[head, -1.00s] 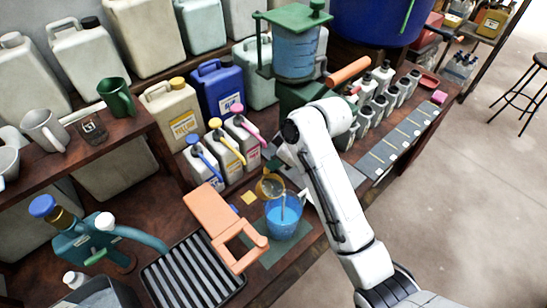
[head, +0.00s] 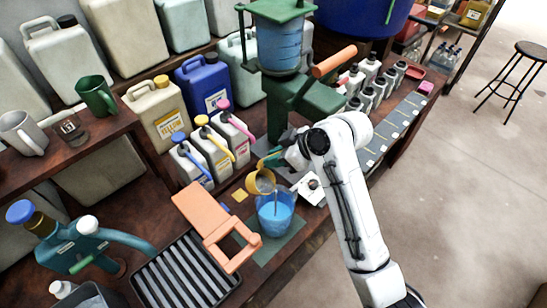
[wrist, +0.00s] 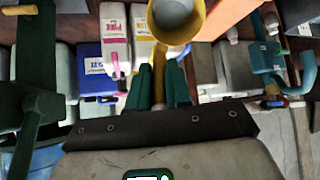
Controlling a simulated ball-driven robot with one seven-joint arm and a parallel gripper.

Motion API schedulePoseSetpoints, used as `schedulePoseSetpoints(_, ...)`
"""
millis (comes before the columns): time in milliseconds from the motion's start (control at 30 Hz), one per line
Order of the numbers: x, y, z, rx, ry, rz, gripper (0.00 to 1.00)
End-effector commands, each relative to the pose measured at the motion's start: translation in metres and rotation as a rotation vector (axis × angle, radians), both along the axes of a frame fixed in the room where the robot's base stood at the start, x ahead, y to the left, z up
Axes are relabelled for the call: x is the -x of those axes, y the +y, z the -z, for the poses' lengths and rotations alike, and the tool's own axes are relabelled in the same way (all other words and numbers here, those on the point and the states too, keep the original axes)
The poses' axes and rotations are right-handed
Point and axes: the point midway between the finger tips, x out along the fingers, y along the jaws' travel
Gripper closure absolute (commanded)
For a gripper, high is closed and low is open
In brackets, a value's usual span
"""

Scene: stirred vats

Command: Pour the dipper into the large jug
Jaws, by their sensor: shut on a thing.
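The dipper (head: 260,182) is a yellow cup with grey contents. It is tilted above the large jug (head: 276,218), at its back left rim in the head view. The jug is translucent blue and stands upright on a dark green mat. A thin grey streak runs from the dipper's lip down into the jug. My gripper (head: 273,159) is to the upper right of the cup. In the wrist view my gripper's green fingers (wrist: 158,88) are shut on the dipper's yellow handle, with the cup (wrist: 176,22) beyond them. The jug's liquid level is hard to tell.
An orange clamp-like object (head: 215,225) and a black ribbed tray (head: 185,272) lie left of the jug. Several small canisters (head: 212,152) stand behind. A green stand with a blue vat (head: 280,45) rises at the back.

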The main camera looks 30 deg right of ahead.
Motion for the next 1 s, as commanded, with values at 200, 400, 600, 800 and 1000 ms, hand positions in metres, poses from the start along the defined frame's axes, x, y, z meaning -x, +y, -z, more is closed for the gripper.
schedulePoseSetpoints(200, 0.003, -0.003, 0.003, -0.021, -0.029, 0.001, 1.0)
schedulePoseSetpoints(400, 0.006, -0.005, 0.004, -0.039, -0.056, 0.003, 1.0)
schedulePoseSetpoints(600, 0.009, -0.007, 0.006, -0.057, -0.082, 0.002, 1.0)
schedulePoseSetpoints(800, 0.012, -0.009, 0.006, -0.076, -0.108, 0.001, 1.0)
schedulePoseSetpoints(1000, 0.014, -0.011, 0.008, -0.095, -0.133, 0.002, 1.0)
